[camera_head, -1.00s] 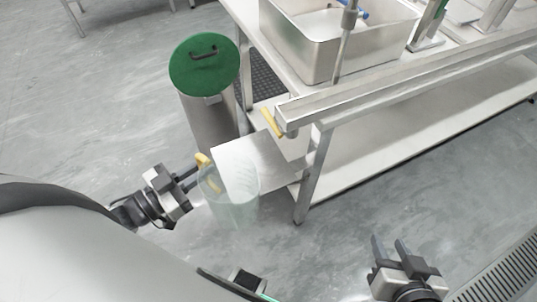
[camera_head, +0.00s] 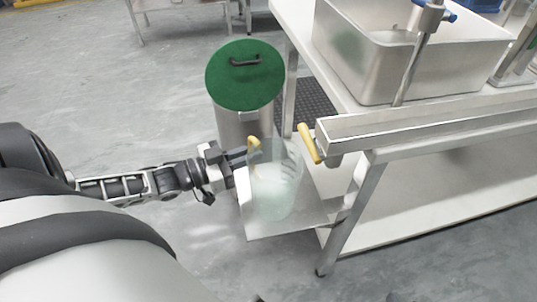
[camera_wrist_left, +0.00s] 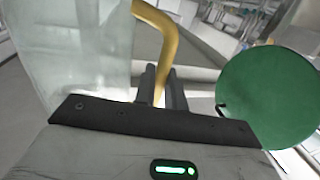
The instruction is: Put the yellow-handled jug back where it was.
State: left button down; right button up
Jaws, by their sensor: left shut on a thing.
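The jug (camera_head: 272,192) is clear and frosted, with a yellow handle (camera_head: 254,145). My left gripper (camera_head: 240,156) is shut on that handle; in the left wrist view the yellow handle (camera_wrist_left: 166,50) runs down between the two dark fingers (camera_wrist_left: 160,88). The jug is upright over the small metal shelf (camera_head: 312,210) at the table's end. I cannot tell whether its base touches the shelf. My right gripper is not in view.
A metal bin with a green lid (camera_head: 245,75) stands just behind the jug. A steel beam (camera_head: 420,125) with a yellow lever (camera_head: 311,143) ends close to the jug's right. A table leg (camera_head: 347,222) stands right of the shelf. A steel sink (camera_head: 375,60) is on the table.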

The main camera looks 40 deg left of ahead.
aim_at(265, 148)
pick_arm(q)
jog(key=b+x, duration=0.1)
jog(key=x, duration=0.3)
jog(key=shift+w, duration=0.15)
jog(key=shift+w+d+f+b, duration=0.1)
jog(key=shift+f+b, duration=0.15)
jog(key=shift+f, duration=0.1)
jog(key=shift+w+d+f+b, duration=0.1)
jog(key=shift+w+f+b, duration=0.1)
jog(key=shift+f, duration=0.2)
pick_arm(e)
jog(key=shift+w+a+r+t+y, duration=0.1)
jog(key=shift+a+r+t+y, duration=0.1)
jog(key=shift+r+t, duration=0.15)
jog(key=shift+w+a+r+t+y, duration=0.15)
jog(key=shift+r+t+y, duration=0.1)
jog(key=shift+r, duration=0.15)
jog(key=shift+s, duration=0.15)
pick_arm(q)
jog(key=c, duration=1.5)
grip_release()
jog(key=shift+f, duration=0.1)
jog(key=shift+o, duration=0.2)
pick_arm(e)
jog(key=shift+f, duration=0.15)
